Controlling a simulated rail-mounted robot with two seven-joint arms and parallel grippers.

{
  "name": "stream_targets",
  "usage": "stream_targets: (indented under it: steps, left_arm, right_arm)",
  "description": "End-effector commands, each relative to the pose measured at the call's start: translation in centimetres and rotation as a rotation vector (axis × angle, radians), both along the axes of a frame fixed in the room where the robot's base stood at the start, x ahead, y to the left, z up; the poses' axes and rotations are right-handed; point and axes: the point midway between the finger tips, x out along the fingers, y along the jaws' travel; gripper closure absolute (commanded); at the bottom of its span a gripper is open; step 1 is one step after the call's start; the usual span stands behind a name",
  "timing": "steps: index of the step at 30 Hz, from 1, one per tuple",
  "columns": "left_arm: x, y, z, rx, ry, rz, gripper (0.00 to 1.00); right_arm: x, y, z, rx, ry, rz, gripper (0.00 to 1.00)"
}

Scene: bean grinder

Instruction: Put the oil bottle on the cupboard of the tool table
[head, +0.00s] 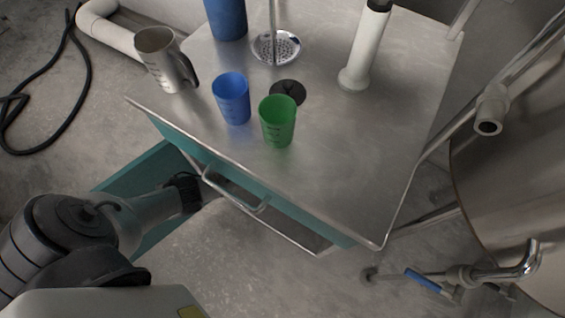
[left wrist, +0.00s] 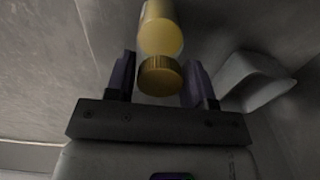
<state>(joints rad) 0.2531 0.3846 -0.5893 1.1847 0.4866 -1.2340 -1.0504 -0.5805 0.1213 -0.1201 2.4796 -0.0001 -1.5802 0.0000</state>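The tool table (head: 330,130) has a bare metal top and a teal body, with a teal door panel (head: 150,180) standing open at its left. My left gripper (head: 187,192) reaches in at the table's front-left side, below the top; its fingertips are hidden in the head view. In the left wrist view, the yellow oil bottle with a gold cap (left wrist: 160,77) is between the dark fingers of my left gripper (left wrist: 160,75). The bottle's far end runs out of the picture. My right gripper is not in view.
On the tabletop stand a blue cup (head: 232,97), a green cup (head: 278,120), a metal jug (head: 165,60), a blue container (head: 227,18) and a white cylinder (head: 364,50). A metal handle (head: 235,193) juts from the front. A large tank (head: 510,160) stands right.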

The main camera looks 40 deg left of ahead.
Motion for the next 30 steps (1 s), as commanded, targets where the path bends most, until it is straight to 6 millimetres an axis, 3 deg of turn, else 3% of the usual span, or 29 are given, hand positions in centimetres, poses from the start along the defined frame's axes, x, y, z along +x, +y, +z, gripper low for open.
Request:
stream_targets:
  steps: [5,16,30]
  left_arm:
    - [0.0,0.0,0.0,0.000,0.000,0.000,0.34]
    - [0.0,0.0,0.5,0.000,0.000,0.000,0.33]
    - [0.0,0.0,5.6,0.000,0.000,0.000,0.33]
  right_arm:
    - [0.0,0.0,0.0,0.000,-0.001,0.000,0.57]
    - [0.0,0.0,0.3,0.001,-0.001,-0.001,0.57]
    - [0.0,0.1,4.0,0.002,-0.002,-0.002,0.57]
